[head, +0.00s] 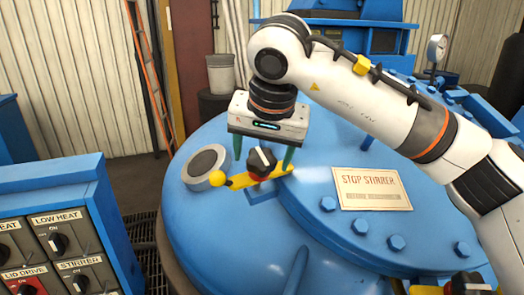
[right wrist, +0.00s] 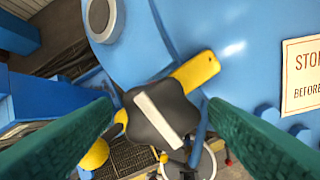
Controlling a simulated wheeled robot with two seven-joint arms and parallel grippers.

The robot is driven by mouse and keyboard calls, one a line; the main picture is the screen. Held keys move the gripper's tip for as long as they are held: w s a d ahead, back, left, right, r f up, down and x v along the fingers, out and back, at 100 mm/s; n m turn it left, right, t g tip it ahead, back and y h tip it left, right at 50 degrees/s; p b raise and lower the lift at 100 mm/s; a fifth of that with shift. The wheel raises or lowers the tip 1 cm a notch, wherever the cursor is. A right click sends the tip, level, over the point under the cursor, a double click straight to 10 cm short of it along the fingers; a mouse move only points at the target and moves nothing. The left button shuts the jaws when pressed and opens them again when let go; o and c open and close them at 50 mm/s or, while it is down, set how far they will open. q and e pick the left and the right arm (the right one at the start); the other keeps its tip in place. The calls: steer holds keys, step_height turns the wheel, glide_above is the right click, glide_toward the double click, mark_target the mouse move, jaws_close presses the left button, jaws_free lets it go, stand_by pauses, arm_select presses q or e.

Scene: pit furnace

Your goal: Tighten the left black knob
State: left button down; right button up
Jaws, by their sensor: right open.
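The left black knob (head: 262,161) sits on a yellow bar (head: 240,182) at the near-left edge of the blue lid (head: 330,240), with a bit of red under it. In the right wrist view the knob (right wrist: 160,115) is lobed, with a pale stripe across its top. My right gripper (head: 262,165) points down over it, open, with one green finger on each side. My left gripper is not in view.
A second black knob (head: 467,284) with yellow shows at the bottom right. A "STOP STIRRER" sign (head: 370,188) and several blue bolts are on the lid. A round grey port (head: 206,166) lies left of the knob. A blue control panel (head: 60,225) stands at the left.

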steer(key=shift+w+f, duration=0.15)
steer(key=shift+f, duration=0.35)
steer(key=c, duration=1)
